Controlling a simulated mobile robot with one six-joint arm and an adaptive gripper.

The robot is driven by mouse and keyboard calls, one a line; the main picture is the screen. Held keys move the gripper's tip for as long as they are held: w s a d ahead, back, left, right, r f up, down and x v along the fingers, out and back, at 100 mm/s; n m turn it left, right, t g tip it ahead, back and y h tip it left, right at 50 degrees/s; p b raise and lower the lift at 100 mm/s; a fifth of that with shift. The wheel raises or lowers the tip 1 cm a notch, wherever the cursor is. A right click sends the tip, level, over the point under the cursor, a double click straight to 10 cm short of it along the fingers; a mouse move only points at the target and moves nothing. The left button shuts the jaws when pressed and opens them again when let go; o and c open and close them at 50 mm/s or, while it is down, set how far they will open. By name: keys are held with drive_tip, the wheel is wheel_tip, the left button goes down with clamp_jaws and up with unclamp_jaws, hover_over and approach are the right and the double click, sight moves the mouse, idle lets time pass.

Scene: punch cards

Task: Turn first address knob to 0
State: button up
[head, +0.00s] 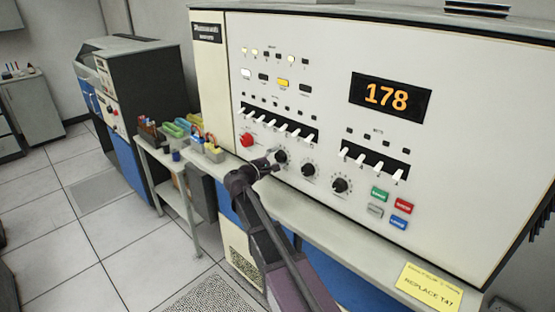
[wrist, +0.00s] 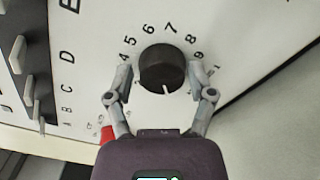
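The first address knob (head: 281,156) is the left one of three black dials on the white panel. In the wrist view this black round knob (wrist: 160,64) has numerals 4 to 9 arched around its upper side. A short white mark on it points down toward my gripper's palm. My gripper (head: 268,164) is at this knob in the head view. In the wrist view my gripper (wrist: 164,76) is open, one finger on each side of the knob, with a small gap visible at the left. The orange display (head: 390,95) reads 178.
The middle knob (head: 308,169) and right knob (head: 340,185) sit close by to the right. A red knob (head: 247,140) is to the left. White toggle switches (head: 276,124) stick out above. A narrow ledge (head: 360,262) with a yellow note (head: 428,288) runs below the panel.

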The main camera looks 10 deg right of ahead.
drive_tip(key=shift+o, duration=0.4)
drive_tip(key=shift+s+f, duration=0.1)
drive_tip(key=shift+a, duration=0.15)
drive_tip(key=v, duration=1.1)
drive_tip(key=shift+s+a, duration=0.2)
drive_tip(key=shift+a, duration=0.05)
